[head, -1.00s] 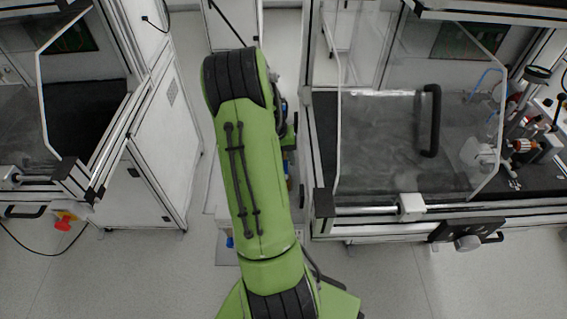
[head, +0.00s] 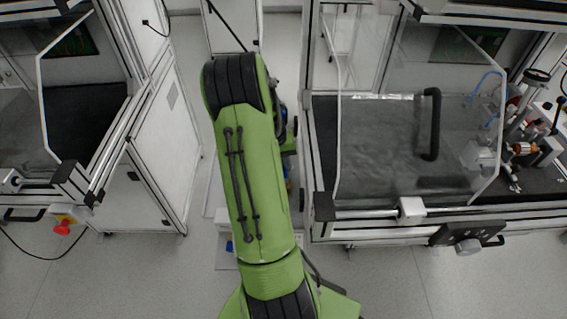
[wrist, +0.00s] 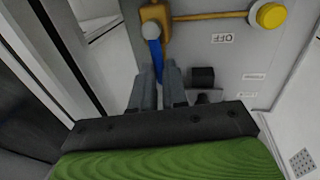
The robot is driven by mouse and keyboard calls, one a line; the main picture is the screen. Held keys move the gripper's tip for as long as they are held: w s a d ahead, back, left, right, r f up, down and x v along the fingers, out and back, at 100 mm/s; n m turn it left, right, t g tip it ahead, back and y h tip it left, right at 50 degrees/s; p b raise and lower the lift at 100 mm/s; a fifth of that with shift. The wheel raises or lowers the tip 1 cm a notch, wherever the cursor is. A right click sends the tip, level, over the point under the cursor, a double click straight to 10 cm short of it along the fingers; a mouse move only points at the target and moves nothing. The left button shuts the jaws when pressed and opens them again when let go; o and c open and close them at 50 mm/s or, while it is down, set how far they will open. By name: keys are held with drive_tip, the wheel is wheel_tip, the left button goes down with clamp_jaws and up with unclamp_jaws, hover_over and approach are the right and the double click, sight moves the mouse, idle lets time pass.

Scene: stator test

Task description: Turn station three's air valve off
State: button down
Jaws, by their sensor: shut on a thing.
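In the wrist view the air valve (wrist: 155,14) is a brass body with a grey round hub, on a light grey panel. Its blue lever (wrist: 155,50) points down the picture, roughly square to the brass pipe that runs right from the valve. My gripper (wrist: 159,72) is shut on the blue lever, one grey finger on each side near its free end. An upside-down OFF label (wrist: 222,39) is on the panel, right of the lever. In the head view my green arm hides the gripper and valve.
A yellow round cap (wrist: 271,15) ends the brass pipe. A black block (wrist: 202,77) stands close right of my fingers. In the head view a glass-fronted bench (head: 375,150) stands right of my arm and a white cabinet (head: 150,170) left. Floor is clear in front.

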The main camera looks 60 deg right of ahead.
drive_tip(key=n, duration=0.1)
drive_tip(key=w+a+n, duration=0.1)
drive_tip(key=n, duration=0.1)
drive_tip(key=shift+h, duration=0.3)
drive_tip(key=n, duration=0.1)
drive_tip(key=a+n+t, duration=0.1)
drive_tip(key=n, duration=0.1)
drive_tip(key=shift+w, duration=0.3)
drive_tip(key=n, duration=0.2)
drive_tip(key=a+n, duration=0.1)
drive_tip(key=a+n+t+b, duration=0.1)
drive_tip(key=n, duration=0.1)
drive_tip(key=shift+w+n+h, duration=0.15)
drive_tip(key=shift+n+h, duration=0.15)
drive_tip(key=n, duration=0.1)
drive_tip(key=a+n, duration=0.1)
drive_tip(key=shift+n+b, duration=0.3)
drive_tip(key=shift+b, duration=0.05)
drive_tip(key=shift+s+a+n+t+b, duration=0.2)
drive_tip(key=shift+a+n+t+b, duration=0.1)
drive_tip(key=shift+n, duration=0.55)
drive_tip(key=shift+s+a+n+t+b, duration=0.15)
drive_tip(key=shift+s+a+n+t, duration=0.1)
drive_tip(key=shift+n, duration=0.6)
drive_tip(key=c, duration=1.1)
unclamp_jaws()
drive_tip(key=shift+c, duration=0.2)
